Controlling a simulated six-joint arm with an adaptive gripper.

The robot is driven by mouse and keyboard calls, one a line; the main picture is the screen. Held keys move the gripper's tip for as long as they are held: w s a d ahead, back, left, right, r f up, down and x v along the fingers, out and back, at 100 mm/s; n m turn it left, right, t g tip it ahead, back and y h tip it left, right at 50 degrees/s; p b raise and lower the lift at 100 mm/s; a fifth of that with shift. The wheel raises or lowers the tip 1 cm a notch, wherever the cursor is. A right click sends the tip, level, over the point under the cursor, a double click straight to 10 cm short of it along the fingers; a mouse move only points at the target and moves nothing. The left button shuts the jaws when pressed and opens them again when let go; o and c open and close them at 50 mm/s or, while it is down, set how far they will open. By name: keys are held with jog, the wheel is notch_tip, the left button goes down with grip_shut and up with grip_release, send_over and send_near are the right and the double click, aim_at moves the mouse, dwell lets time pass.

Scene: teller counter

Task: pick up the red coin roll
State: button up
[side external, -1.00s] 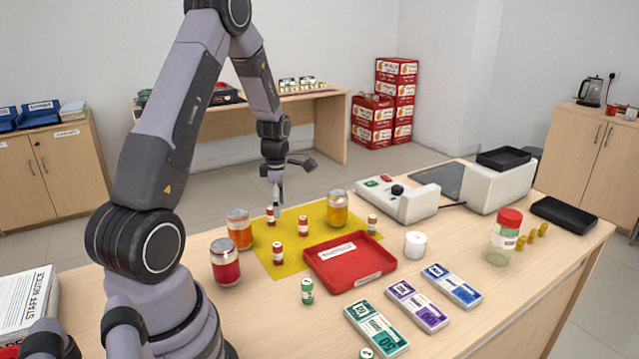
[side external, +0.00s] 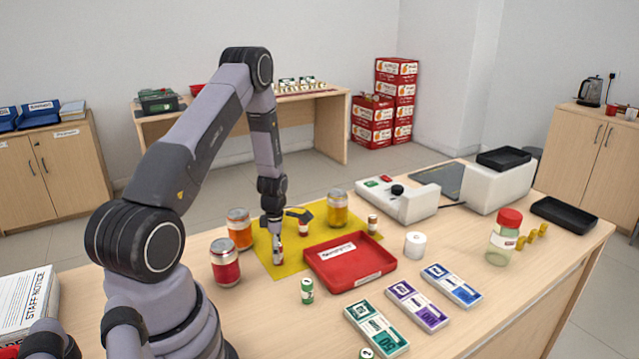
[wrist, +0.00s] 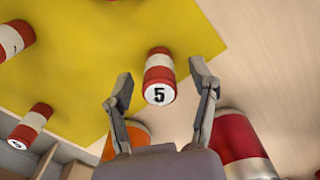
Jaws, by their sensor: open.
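A red-and-white coin roll (wrist: 160,76) with a "5" on its end stands on the yellow mat (side external: 293,262). In the wrist view it lies between the open fingertips of my gripper (wrist: 162,84), with gaps on both sides. In the side view my gripper (side external: 276,256) is low over the mat's front left part and partly hides this roll. Other red-and-white rolls show in the wrist view, one at the upper left (wrist: 12,40) and one at the lower left (wrist: 30,127). Another roll (side external: 303,230) stands behind my gripper in the side view.
A red jar (side external: 225,262) and an orange jar (side external: 239,230) stand close left of my gripper. A red tray (side external: 372,283) is to its right. A green roll (side external: 307,291) stands in front.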

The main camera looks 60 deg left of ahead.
jog(key=shift+f, duration=0.55)
grip_shut()
jog(key=shift+r, duration=0.1)
